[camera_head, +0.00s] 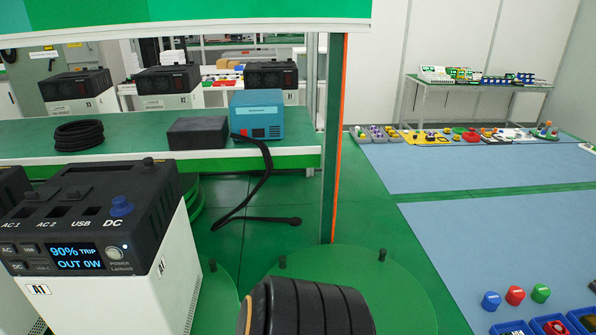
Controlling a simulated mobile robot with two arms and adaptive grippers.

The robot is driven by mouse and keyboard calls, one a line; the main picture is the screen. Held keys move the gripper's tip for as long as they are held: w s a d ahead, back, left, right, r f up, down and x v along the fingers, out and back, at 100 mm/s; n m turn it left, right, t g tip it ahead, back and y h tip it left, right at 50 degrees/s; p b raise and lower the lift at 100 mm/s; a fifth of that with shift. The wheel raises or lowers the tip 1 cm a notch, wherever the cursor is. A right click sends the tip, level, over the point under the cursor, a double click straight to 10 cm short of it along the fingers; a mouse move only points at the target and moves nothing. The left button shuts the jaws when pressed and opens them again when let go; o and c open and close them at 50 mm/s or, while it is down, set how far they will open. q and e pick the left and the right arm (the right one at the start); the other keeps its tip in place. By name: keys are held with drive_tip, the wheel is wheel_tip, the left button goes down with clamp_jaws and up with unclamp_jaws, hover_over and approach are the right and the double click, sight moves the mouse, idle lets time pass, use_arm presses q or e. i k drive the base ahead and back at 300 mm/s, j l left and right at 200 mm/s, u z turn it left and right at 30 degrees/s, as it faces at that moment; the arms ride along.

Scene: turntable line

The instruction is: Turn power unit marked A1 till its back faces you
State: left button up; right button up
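The power unit marked A1 (98,245) stands at the lower left, with a black top and a white lower body. Its front, with a lit screen (78,257) reading 90% TRIP OUT 0W, faces me. A blue cap (121,205) sits on its top by the DC mark. Its back is hidden. A green disc (218,300) with a dark peg shows at its right; how the unit rests on it is hidden. Neither of my grippers is in view.
A second green disc (400,300) with pegs lies at bottom middle. A black ribbed shape (310,308) partly covers it; I cannot tell what it is. Behind, a green bench (125,145) holds a black coil, a dark box and a blue unit. A post (334,140) stands mid-view.

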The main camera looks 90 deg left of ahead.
sight(218, 307)
drive_tip(key=u, duration=3.5)
drive_tip(key=k+u, duration=0.45)
drive_tip(key=u, duration=0.2)
